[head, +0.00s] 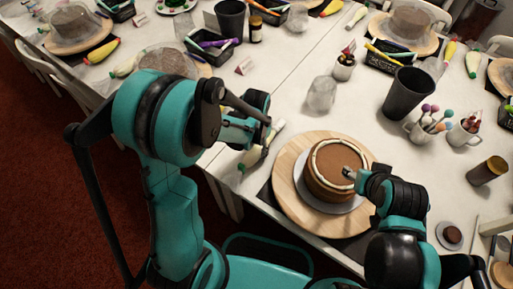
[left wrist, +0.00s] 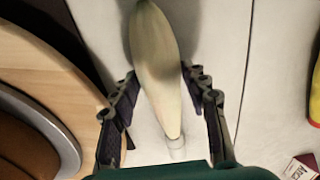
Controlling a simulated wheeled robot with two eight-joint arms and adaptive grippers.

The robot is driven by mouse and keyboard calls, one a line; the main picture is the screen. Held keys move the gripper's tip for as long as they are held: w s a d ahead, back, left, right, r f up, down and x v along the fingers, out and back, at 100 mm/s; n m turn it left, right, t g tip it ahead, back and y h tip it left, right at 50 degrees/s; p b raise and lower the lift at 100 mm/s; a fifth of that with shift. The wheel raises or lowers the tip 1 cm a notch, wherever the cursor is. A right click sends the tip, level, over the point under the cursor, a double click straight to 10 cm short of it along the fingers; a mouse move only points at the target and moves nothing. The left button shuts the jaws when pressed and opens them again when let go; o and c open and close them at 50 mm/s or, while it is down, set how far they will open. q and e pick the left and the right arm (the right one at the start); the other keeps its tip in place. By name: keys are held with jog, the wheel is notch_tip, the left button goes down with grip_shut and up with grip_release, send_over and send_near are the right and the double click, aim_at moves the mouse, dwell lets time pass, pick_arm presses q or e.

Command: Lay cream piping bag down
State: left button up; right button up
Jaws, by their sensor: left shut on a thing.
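The cream piping bag (head: 274,133) is at the table's front edge, left of the cake turntable. In the left wrist view the bag (left wrist: 158,70) runs lengthwise between the fingers of my left gripper (left wrist: 166,105), its narrow end toward the palm. My left gripper (head: 262,145) is shut on it. The bag is at or just above the white table; I cannot tell if it touches. My right gripper (head: 350,174) is over the right edge of the cake (head: 325,178); its fingers are too small to read.
The round wooden turntable (head: 288,196) stands right of the bag. A clear glass (head: 321,94), a black cup (head: 407,95) and a mug of cake pops (head: 420,130) stand behind. In the left wrist view a small card (left wrist: 299,169) and a yellow-red object (left wrist: 315,85) lie at right.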

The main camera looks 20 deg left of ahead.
pick_arm(q)
jog(key=shift+f, duration=0.15)
jog(key=o, duration=0.8)
notch_tip(320, 180, up, 12)
jog(key=s+a+r+n+t, duration=0.1)
jog(key=s+t, duration=0.1)
jog(key=s, duration=0.1)
jog(key=s+a+r+n+t, duration=0.1)
jog(key=s+a+r+t, duration=0.1)
jog(key=s, duration=0.2)
jog(key=s+a+r+n+t, duration=0.1)
jog(key=s+r+t, duration=0.1)
jog(key=s+t, duration=0.1)
jog(key=shift+s+a+r+n, duration=0.15)
jog(key=shift+a+r+n, duration=0.05)
jog(key=shift+a+n, duration=0.2)
